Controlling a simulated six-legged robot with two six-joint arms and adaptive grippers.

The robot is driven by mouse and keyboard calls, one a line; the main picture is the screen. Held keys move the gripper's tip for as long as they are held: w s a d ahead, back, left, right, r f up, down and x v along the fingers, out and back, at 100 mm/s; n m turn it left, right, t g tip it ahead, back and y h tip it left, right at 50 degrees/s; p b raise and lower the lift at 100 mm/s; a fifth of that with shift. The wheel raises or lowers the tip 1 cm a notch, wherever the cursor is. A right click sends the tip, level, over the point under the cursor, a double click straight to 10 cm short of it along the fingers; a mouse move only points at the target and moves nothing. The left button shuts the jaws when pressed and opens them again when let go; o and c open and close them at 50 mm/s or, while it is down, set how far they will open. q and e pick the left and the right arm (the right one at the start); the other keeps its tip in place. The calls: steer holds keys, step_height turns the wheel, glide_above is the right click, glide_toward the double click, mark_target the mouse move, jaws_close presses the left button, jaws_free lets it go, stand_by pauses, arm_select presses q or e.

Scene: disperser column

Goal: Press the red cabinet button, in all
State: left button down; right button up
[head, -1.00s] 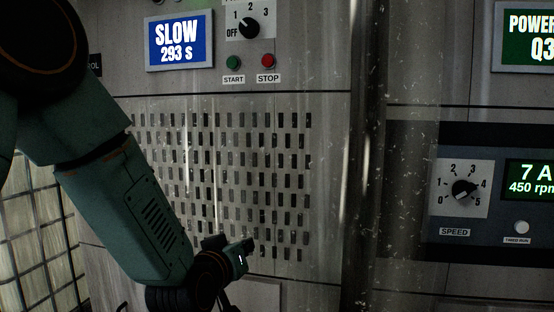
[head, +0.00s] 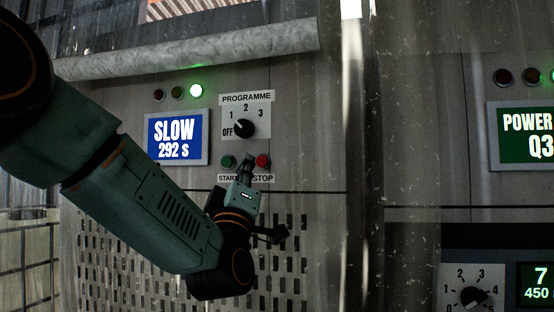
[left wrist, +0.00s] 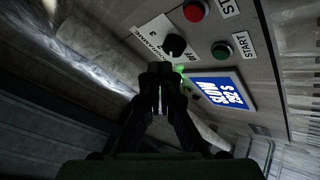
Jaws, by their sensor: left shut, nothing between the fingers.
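The red button (head: 263,160) sits on the cabinet front above the STOP label (head: 263,178). It also shows at the top of the left wrist view (left wrist: 194,10). In the left wrist view the fingertips (left wrist: 160,70) point toward the cabinet, below the knob. I see no contact with the button. My right gripper is not in view.
The PROGRAMME knob (head: 244,128) is above the buttons, and a blue display (head: 177,138) reading SLOW 292 S is to the left. A perforated panel (head: 285,240) lies below. A second cabinet stands at the right.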

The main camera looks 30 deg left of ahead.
mark_target(257, 164)
arm_select(q)
steer(key=shift+n+y, duration=0.6)
steer(key=shift+n, duration=0.2)
steer(key=shift+w+a+r+p, duration=0.15)
steer(key=shift+w+a+p, duration=0.25)
steer(key=shift+w, duration=0.85)
steer(key=shift+w+a+r+p, duration=0.1)
steer(key=shift+w+a+p, duration=0.25)
steer(key=shift+w, duration=0.95)
steer(key=shift+w+a+r+p, duration=0.15)
steer(key=shift+w+a+p, duration=0.2)
steer(key=shift+w, duration=0.9)
steer(key=shift+a, duration=0.15)
steer(key=shift+s, duration=0.1)
steer(key=shift+w+a+b, duration=0.15)
steer(key=shift+w+b, duration=0.2)
steer(key=shift+w, duration=0.05)
